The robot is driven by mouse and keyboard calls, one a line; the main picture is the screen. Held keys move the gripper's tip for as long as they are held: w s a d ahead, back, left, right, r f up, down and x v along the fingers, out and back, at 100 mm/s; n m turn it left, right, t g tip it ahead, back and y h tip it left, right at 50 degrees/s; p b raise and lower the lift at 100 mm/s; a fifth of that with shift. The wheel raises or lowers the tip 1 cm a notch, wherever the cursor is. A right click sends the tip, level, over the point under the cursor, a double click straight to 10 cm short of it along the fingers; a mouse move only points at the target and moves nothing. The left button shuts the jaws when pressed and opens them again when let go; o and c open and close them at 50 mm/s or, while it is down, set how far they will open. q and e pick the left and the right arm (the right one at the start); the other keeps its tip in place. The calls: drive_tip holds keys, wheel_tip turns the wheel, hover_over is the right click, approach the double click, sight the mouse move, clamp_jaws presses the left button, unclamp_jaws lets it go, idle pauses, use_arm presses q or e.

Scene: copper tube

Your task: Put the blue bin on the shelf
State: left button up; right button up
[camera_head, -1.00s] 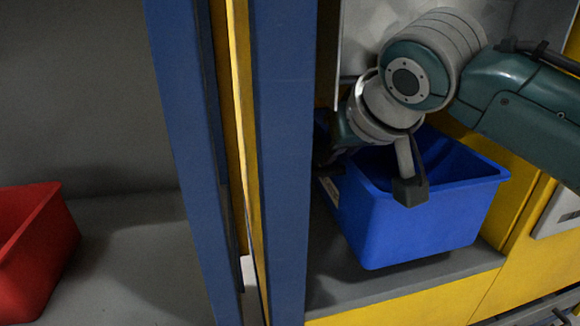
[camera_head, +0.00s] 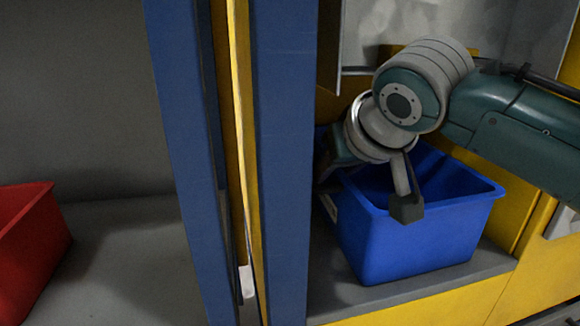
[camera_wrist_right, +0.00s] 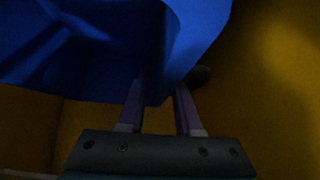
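The blue bin (camera_head: 425,243) is upright, over or on the grey shelf (camera_head: 345,303) in the right-hand bay. I cannot tell whether its base touches the shelf. My right gripper (camera_head: 329,167) is at the bin's left rim, partly hidden behind the blue post. In the right wrist view, the two fingers of the right gripper (camera_wrist_right: 160,103) lie on either side of the edge of the blue bin (camera_wrist_right: 80,45) and appear shut on it; their tips are dark and partly hidden. My left gripper is not in view.
A blue post (camera_head: 284,170) and a yellow strip (camera_head: 244,130) divide the bays. A red bin (camera_head: 28,245) sits at the far left on another grey surface (camera_head: 125,240). Grey and yellow panels stand behind the blue bin. Bare shelf shows in front of it.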

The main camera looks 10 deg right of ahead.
drive_tip(key=shift+r, duration=0.1)
drive_tip(key=shift+s+r+p, duration=0.15)
drive_tip(key=shift+r+p, duration=0.1)
drive_tip(key=shift+p, duration=0.05)
drive_tip(key=p+v, duration=0.7)
drive_tip(key=v, duration=0.3)
drive_tip(key=shift+s+r, duration=0.2)
drive_tip(key=shift+r, duration=0.05)
drive_tip(key=shift+s+r, duration=0.2)
drive_tip(key=shift+s, duration=0.15)
drive_tip(key=s+d+f+g, duration=0.1)
drive_tip(key=s+f, duration=0.3)
drive_tip(key=s, duration=0.8)
drive_tip(key=s+d+f+n+g, duration=0.1)
drive_tip(key=s+f+g, duration=0.3)
drive_tip(key=s, duration=0.8)
drive_tip(key=shift+s+d+f+n, duration=0.2)
drive_tip(key=shift+d+f+n, duration=0.1)
drive_tip(key=shift+d+f, duration=0.25)
